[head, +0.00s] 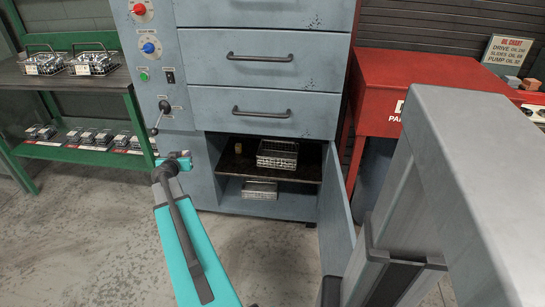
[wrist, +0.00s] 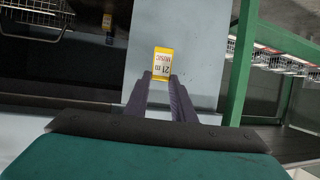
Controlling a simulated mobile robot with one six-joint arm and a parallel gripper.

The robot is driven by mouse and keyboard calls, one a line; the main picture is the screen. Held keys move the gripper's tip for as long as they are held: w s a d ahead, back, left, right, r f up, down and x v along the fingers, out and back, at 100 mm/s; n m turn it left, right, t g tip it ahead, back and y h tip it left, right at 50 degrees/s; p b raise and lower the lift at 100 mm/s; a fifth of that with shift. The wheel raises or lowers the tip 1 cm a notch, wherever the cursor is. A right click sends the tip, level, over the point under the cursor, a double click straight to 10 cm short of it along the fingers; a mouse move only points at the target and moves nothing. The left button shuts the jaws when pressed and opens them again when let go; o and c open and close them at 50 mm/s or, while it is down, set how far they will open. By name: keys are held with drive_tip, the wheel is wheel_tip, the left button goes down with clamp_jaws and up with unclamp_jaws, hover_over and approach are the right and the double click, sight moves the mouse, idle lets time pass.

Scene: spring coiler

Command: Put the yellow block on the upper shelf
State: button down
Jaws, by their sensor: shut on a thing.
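The yellow block (wrist: 162,63), with a printed white label, is between the fingertips of my gripper (wrist: 161,76) in the wrist view. My gripper is shut on it. In the head view my gripper (head: 180,160) is left of the open cabinet, in front of the blue-grey machine front; the block cannot be made out there. The upper shelf (head: 228,162) is a dark board inside the cabinet.
A metal basket (head: 259,189) sits on the cabinet's lower level. The cabinet door (head: 337,215) stands open at the right. Drawers (head: 262,112) are above the opening. A green rack (head: 128,100) is at the left and a red cabinet (head: 385,100) at the right.

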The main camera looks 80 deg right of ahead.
drive_tip(key=s+d+f+m+g+b, duration=0.1)
drive_tip(key=s+d+f+b, duration=0.1)
drive_tip(key=s+f, duration=0.3)
drive_tip(key=s+d+f+m+g+b, duration=0.1)
drive_tip(key=s+d+f+b, duration=0.1)
drive_tip(key=s+d+f, duration=0.2)
drive_tip(key=shift+s+d+f+h, duration=0.35)
drive_tip(key=shift+s+f, duration=0.2)
drive_tip(key=shift+s, duration=0.5)
hover_over(234, 164)
drive_tip(key=shift+d+f+p, duration=0.2)
drive_tip(key=shift+f+p, duration=0.25)
drive_tip(key=shift+f, duration=0.3)
drive_tip(key=shift+f+b, duration=0.4)
drive_tip(key=shift+f, duration=1.35)
drive_tip(key=shift+f, duration=0.15)
drive_tip(key=c, duration=1.5)
unclamp_jaws()
